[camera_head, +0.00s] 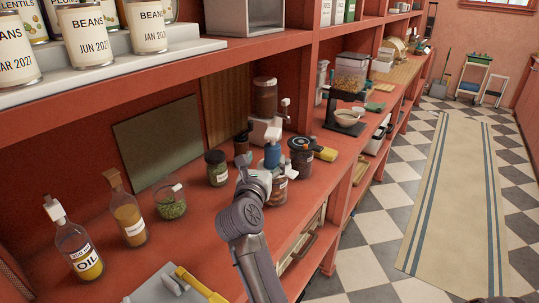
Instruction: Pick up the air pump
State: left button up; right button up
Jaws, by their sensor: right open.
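My right gripper (254,178) reaches over the red shelf counter (215,235), its arm coming up from the bottom. It is open and partly covers a labelled jar (279,194). A small blue piece (272,156) shows just behind the gripper, above that jar. A dark round-topped jar (301,160) stands right of it, with a yellow-handled item (325,153) beside it. I cannot tell for sure which of these is the air pump, or whether the gripper touches anything. My left gripper is out of view.
A green-filled jar (171,203), a dark-lidded jar (217,170), a yellow bottle (130,216) and an oil bottle (78,245) stand to the left. A grinder-like device (265,97) stands behind. Bean canisters (88,35) line the upper shelf. The floor aisle right is clear.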

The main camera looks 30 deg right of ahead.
aim_at(273, 135)
jog(key=p+x, duration=0.2)
jog(key=x, duration=0.6)
jog(key=p+x, duration=0.1)
jog(key=x, duration=0.1)
jog(key=p+x, duration=0.1)
jog(key=x, duration=0.1)
jog(key=shift+w+r, duration=0.1)
jog(key=shift+w, duration=0.4)
jog(key=shift+w+d, duration=0.25)
jog(key=shift+s+a, duration=0.1)
jog(key=shift+c, duration=0.3)
jog(key=shift+c, duration=1.3)
grip_shut()
